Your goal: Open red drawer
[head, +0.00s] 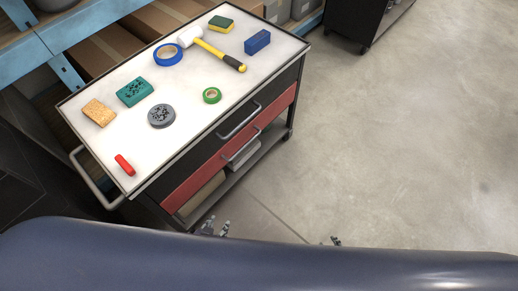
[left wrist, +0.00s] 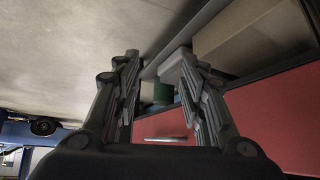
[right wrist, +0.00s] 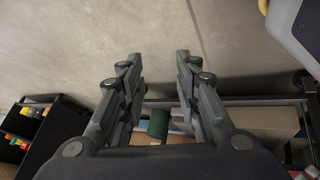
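The red drawer (head: 205,180) is the lower drawer of a dark cart, below a black drawer (head: 200,155). Its front looks flush with the cart, so it appears closed. Its metal bar handle (head: 243,147) shows on the front. In the left wrist view the red front (left wrist: 275,115) fills the right side, and a light handle (left wrist: 165,140) shows low between the fingers, not gripped. My left gripper (left wrist: 157,65) is open and empty, near the cart's lower front. My right gripper (right wrist: 157,65) is open and empty over the floor. In the head view both are mostly hidden behind my body.
The cart's white top (head: 130,165) holds a hammer (head: 215,50), tape rolls, sponges and other small items. The cart's lower shelf (head: 215,190) carries boxes. Blue shelving (head: 90,30) stands behind.

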